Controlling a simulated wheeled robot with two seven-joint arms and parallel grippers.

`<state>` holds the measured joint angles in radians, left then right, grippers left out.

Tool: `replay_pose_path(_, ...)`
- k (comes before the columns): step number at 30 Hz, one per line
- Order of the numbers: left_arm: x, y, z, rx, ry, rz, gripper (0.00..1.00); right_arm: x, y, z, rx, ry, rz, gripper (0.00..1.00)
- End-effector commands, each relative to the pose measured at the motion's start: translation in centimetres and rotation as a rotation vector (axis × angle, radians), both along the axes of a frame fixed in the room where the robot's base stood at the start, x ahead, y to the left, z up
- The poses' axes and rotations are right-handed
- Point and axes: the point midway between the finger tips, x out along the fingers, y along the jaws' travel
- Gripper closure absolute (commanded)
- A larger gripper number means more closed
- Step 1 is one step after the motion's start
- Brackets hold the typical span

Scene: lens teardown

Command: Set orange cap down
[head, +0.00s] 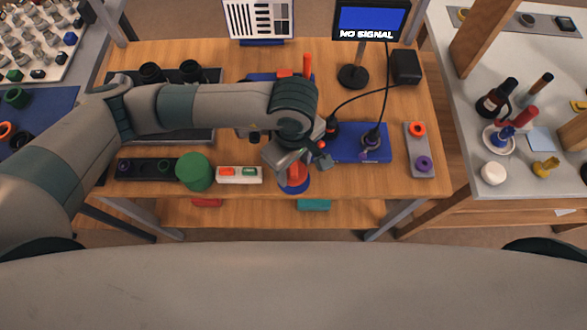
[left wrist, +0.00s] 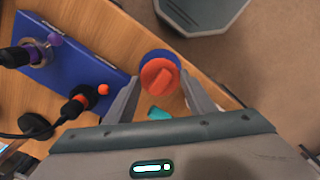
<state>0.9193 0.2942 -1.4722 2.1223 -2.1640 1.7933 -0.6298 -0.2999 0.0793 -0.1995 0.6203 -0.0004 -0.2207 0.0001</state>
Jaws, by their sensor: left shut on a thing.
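The orange cap (head: 294,173) is held between the fingers of my left gripper (head: 297,162), near the front edge of the wooden table. In the left wrist view the orange cap (left wrist: 160,77) shows its raised ridge, with a finger on each side. A round blue piece (head: 293,188) is below the cap; it also shows in the left wrist view (left wrist: 153,56). I cannot tell whether cap and blue piece touch. My right gripper is not in view.
A blue mat (head: 372,155) with cabled parts lies right of the gripper. A grey tray (head: 420,144) holds an orange and a purple ring. A green cylinder (head: 194,171) and a white block (head: 240,175) stand to the left. A monitor (head: 370,20) stands behind.

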Motion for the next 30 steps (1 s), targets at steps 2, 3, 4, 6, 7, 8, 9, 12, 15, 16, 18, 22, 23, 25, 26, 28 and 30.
replay_pose_path(2,-0.1,0.1,-0.7,0.003,0.004,0.002,0.77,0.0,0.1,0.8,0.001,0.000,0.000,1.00)
replay_pose_path(3,-0.1,0.1,-1.2,0.004,0.004,0.002,0.77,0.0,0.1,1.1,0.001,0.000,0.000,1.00)
replay_pose_path(4,-0.1,0.1,-1.6,0.003,0.004,0.002,0.77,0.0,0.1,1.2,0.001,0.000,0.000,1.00)
replay_pose_path(6,-0.1,0.1,-2.4,0.003,0.004,0.002,0.77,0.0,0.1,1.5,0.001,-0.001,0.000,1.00)
replay_pose_path(7,-0.1,0.1,-2.7,0.002,0.004,0.002,0.77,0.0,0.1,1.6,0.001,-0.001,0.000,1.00)
replay_pose_path(8,-0.1,0.1,-2.9,0.002,0.002,0.002,0.77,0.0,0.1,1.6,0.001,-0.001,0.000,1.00)
replay_pose_path(9,0.0,0.0,-3.1,0.001,0.001,0.001,0.77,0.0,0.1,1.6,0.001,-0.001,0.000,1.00)
replay_pose_path(12,0.0,0.0,-3.2,0.001,-0.001,0.000,0.77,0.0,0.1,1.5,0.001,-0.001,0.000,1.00)
replay_pose_path(15,0.0,0.0,-3.2,0.001,0.000,0.000,0.77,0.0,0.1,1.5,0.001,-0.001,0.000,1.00)
replay_pose_path(16,0.0,0.0,-3.2,0.001,0.000,0.000,0.77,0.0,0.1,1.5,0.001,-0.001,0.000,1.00)
replay_pose_path(18,0.0,0.0,-3.3,0.001,0.000,0.000,0.77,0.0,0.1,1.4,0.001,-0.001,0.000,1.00)
replay_pose_path(22,0.0,0.0,-3.6,0.001,0.000,0.000,0.77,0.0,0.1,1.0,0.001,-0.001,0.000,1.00)
replay_pose_path(23,0.0,0.0,-3.5,0.001,0.000,0.000,0.48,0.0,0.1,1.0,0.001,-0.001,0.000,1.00)
replay_pose_path(25,0.0,0.0,-3.4,0.001,0.001,0.000,0.42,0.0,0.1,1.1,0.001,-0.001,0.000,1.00)
replay_pose_path(26,0.0,0.0,-3.4,0.001,0.001,0.000,0.42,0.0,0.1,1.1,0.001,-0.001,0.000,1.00)
replay_pose_path(28,0.0,0.0,-3.4,0.001,0.001,0.000,0.42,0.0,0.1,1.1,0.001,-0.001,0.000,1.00)
replay_pose_path(30,0.0,0.0,-3.4,0.001,0.001,0.000,0.42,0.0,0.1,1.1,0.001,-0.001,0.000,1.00)
